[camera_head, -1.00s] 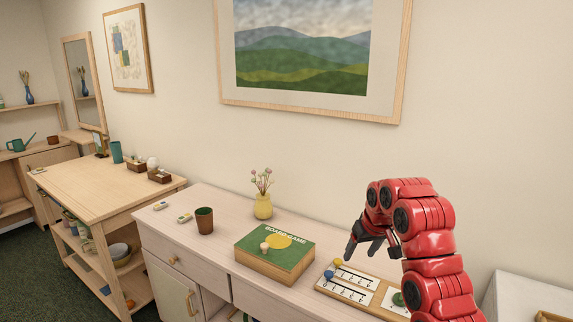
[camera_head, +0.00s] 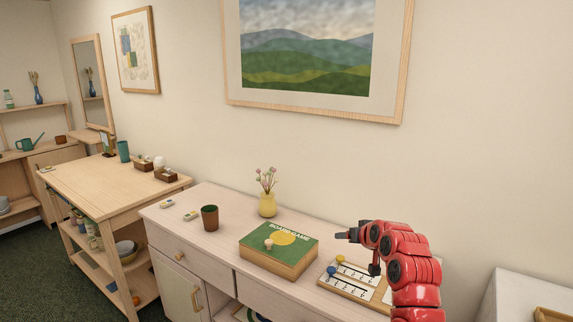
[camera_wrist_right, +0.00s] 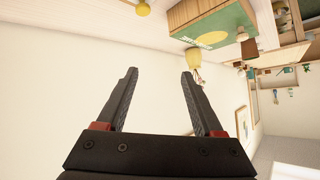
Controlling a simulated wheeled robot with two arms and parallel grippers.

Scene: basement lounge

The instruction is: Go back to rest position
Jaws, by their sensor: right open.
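My right arm is red and comes in from the lower right in the head view. Its dark gripper (camera_head: 343,236) is above the back right of the sideboard (camera_head: 212,250), raised over the scoreboard (camera_head: 352,284) with the yellow and blue knobs. In the right wrist view the two fingers of the gripper (camera_wrist_right: 158,74) stand apart with nothing between them. Beyond them is mostly bare wall, with the green board game box (camera_wrist_right: 210,22) and yellow vase (camera_wrist_right: 192,57) upside down at the top. My left gripper is not in view.
On the sideboard stand a green board game box (camera_head: 279,250), a yellow vase (camera_head: 267,205) with flowers and a dark cup (camera_head: 210,218). A wooden table (camera_head: 110,185) is at the left. A white surface (camera_head: 525,295) is at the lower right. A large picture (camera_head: 310,50) hangs above.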

